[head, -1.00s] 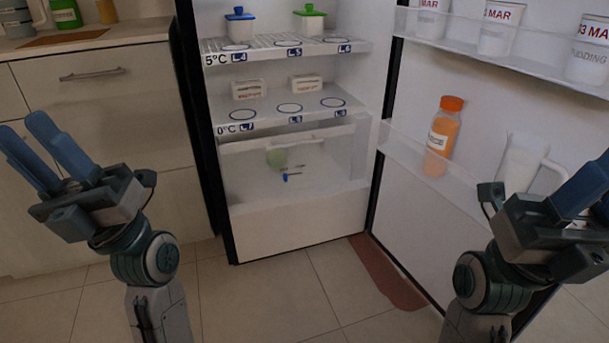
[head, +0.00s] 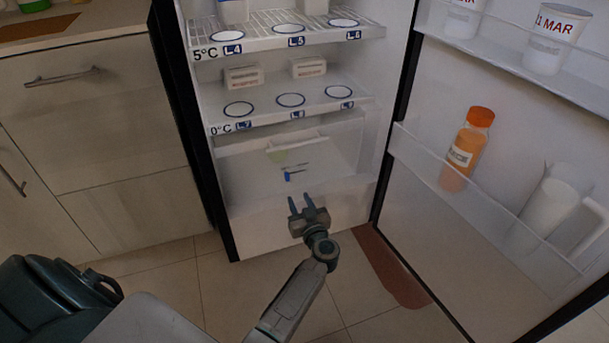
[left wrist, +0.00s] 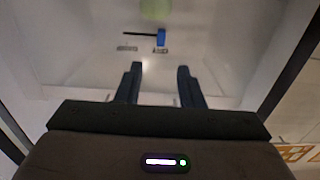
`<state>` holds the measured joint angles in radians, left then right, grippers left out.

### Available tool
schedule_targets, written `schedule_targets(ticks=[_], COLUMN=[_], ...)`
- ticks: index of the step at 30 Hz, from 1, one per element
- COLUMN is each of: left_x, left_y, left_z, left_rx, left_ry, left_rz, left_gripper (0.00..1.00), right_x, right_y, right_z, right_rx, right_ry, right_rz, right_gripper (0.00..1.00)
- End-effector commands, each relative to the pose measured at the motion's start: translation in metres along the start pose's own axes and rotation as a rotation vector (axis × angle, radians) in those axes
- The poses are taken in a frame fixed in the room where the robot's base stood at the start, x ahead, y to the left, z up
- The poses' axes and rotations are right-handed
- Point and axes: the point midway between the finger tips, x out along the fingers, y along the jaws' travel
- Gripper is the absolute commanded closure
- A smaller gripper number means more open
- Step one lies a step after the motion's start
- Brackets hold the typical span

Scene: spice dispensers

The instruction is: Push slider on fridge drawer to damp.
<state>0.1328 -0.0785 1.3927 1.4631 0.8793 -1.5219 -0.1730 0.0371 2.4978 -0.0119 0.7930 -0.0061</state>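The fridge drawer (head: 245,190) is shut below the lower shelf; its front is clear above and white below. A small blue slider (head: 288,176) sits on the clear front beside a thin dark line. In the left wrist view the slider (left wrist: 161,38) is at the right end of a black slot, above two small labels too blurred to read. My left gripper (head: 304,203) is in front of the drawer, just below and right of the slider. Its fingers are open and empty, pointing at the drawer, apart from the slider. My right gripper is out of view.
The fridge door (head: 440,235) stands open at the right, holding an orange bottle (head: 466,150) and a white jug (head: 550,212). Shelves with small boxes (head: 243,76) are above the drawer. A cabinet (head: 100,110) stands left. A green round thing (head: 278,156) is inside the drawer.

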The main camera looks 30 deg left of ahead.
Motion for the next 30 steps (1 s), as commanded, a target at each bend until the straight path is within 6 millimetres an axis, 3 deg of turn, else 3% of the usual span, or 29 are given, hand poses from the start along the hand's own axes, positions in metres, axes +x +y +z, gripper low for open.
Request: schedule_targets(ticks=[9, 15, 28, 30], left_x=[0.06, 0.088, 0.099, 0.099], left_y=[0.0, 0.001, 0.001, 0.001], left_z=[0.001, 0.0, -0.003, -0.003], left_rx=[-0.003, -0.004, -0.004, -0.004], left_ry=[0.008, 0.007, 0.005, 0.005], left_rz=[-0.001, 0.001, 0.001, 0.001], left_gripper=[0.65, 0.65, 0.65, 0.77], right_x=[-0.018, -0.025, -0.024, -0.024], right_y=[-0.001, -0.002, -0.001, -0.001], right_z=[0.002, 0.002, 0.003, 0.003], right_rx=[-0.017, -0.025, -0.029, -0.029], right_ry=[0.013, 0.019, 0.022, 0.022], right_rz=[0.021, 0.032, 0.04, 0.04], right_gripper=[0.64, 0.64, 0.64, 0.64])
